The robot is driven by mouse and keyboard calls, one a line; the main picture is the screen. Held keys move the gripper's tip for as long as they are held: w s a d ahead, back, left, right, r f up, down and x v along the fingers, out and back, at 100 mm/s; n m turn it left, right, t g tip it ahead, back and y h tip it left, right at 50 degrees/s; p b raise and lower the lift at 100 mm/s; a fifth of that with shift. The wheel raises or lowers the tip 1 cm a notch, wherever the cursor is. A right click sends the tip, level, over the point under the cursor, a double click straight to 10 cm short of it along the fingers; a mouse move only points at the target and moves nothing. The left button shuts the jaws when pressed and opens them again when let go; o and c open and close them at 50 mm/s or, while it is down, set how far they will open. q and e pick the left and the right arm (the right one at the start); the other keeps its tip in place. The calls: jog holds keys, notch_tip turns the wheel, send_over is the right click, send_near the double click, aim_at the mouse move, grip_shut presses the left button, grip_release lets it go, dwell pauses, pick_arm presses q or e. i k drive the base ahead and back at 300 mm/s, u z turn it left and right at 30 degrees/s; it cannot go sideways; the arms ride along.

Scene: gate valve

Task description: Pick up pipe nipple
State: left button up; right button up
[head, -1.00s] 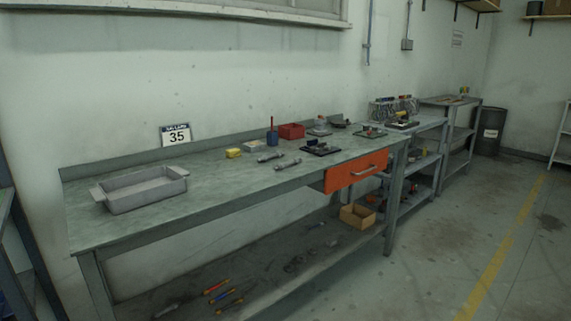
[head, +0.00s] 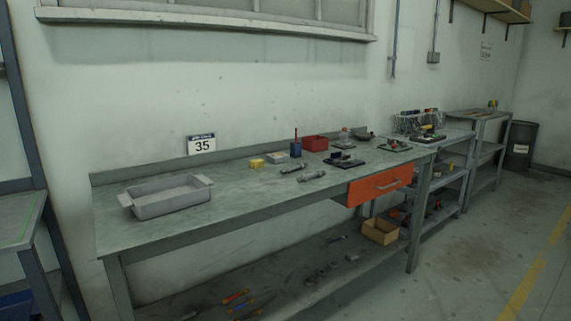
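Two small grey metal cylindrical pieces lie on the workbench (head: 225,182), right of its middle. One (head: 293,168) lies farther back, and the other (head: 311,176) lies nearer the front edge, to its right. Either may be the pipe nipple; they are too small to tell apart for sure. Both lie apart from the tray. Neither of my grippers is in view.
A grey tray (head: 165,207) stands on the bench's left end. A yellow block (head: 257,163), blue cup (head: 295,150), red bin (head: 315,143) and black fixture (head: 343,160) surround the pieces. An orange drawer (head: 380,185) sits under the bench top. Floor in front is clear.

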aim_at(305, 177)
jog(key=z, duration=0.7)
jog(key=i, duration=0.95)
jog(key=z, duration=0.55)
jog(key=i, duration=1.1)
jog(key=u, duration=0.55)
